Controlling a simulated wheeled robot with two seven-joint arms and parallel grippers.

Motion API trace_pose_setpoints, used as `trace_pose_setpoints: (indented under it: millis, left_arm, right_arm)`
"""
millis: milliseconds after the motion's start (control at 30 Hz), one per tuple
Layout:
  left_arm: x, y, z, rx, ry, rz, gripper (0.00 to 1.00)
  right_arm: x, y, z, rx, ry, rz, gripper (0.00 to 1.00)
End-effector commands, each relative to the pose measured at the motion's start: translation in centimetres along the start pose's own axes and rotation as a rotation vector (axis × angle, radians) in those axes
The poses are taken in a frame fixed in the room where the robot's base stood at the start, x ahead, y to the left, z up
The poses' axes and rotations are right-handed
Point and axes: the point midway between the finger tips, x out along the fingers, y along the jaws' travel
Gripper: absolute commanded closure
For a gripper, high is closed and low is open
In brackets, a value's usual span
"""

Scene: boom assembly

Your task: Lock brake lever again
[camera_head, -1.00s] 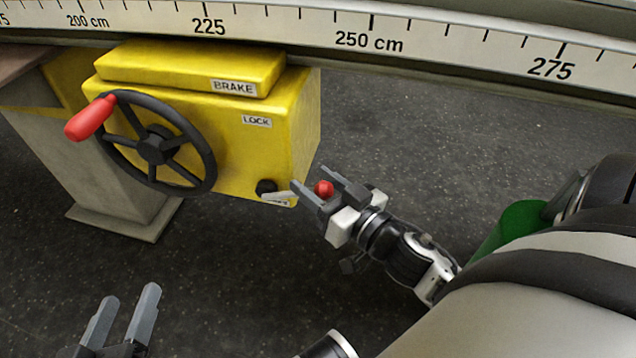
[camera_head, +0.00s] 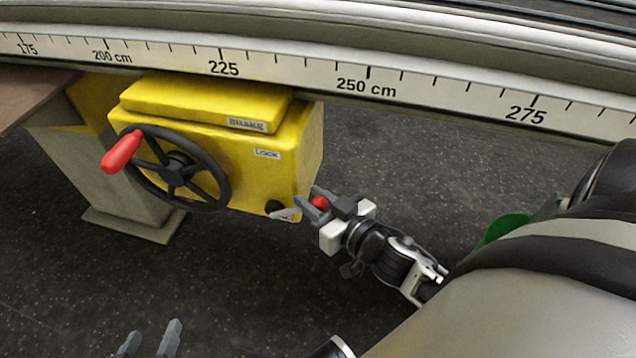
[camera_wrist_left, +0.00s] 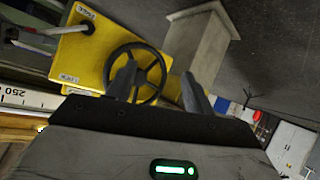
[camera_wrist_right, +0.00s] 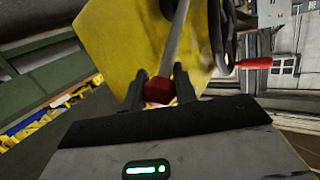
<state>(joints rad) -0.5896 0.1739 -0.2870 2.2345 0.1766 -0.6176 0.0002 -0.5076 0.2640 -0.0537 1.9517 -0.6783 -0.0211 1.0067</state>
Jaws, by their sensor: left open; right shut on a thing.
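The brake lever pivots at a black hub (camera_head: 275,207) low on the right of the yellow brake box (camera_head: 220,135). Its red knob (camera_head: 320,203) sits between the fingers of my right gripper (camera_head: 317,202), which is shut on it. In the right wrist view the knob (camera_wrist_right: 158,90) is between the fingertips, and the grey lever rod (camera_wrist_right: 178,40) runs up from it past the yellow box. The LOCK label (camera_head: 267,154) is above the hub; another label beside the hub is partly covered. My left gripper (camera_head: 150,342) is open and empty at the bottom edge.
A black handwheel (camera_head: 176,170) with a red handle (camera_head: 121,151) is on the box front, left of the lever. The boom with its centimetre scale (camera_head: 320,75) runs above the box. A grey post (camera_head: 115,180) stands at left. The dark floor below is clear.

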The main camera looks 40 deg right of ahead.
Motion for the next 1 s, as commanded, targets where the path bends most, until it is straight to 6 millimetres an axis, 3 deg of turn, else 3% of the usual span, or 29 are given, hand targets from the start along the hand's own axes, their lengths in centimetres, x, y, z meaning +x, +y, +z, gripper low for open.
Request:
trace_pose_setpoints:
  millis: [33, 400, 833, 867, 900, 933, 1000]
  left_arm:
    - [-1.0, 0.0, -1.0, -0.003, -0.021, -0.013, 0.48]
    - [-6.6, -0.4, -6.2, 0.016, 0.062, -0.093, 0.48]
    - [-7.3, -0.5, -6.9, 0.022, 0.088, -0.103, 0.48]
    - [-7.3, -0.5, -6.9, 0.022, 0.088, -0.103, 0.48]
    - [-7.3, -0.5, -6.9, 0.022, 0.088, -0.103, 0.48]
    - [-7.3, -0.5, -6.9, 0.022, 0.088, -0.103, 0.48]
    - [-7.3, -0.5, -6.9, 0.022, 0.088, -0.103, 0.48]
  right_arm:
    - [0.0, -0.2, -1.4, -0.013, -0.017, 0.004, 1.0]
    - [0.8, -0.9, -1.9, -0.09, -0.132, 0.03, 1.0]
    - [0.9, -1.0, -1.6, -0.103, -0.146, 0.031, 1.0]
    - [0.9, -1.0, -1.6, -0.103, -0.146, 0.031, 0.69]
    - [0.9, -1.0, -1.6, -0.103, -0.146, 0.031, 0.58]
    - [0.9, -1.0, -1.6, -0.102, -0.147, 0.031, 0.5]
    - [0.9, -1.0, -1.6, -0.101, -0.147, 0.031, 0.5]
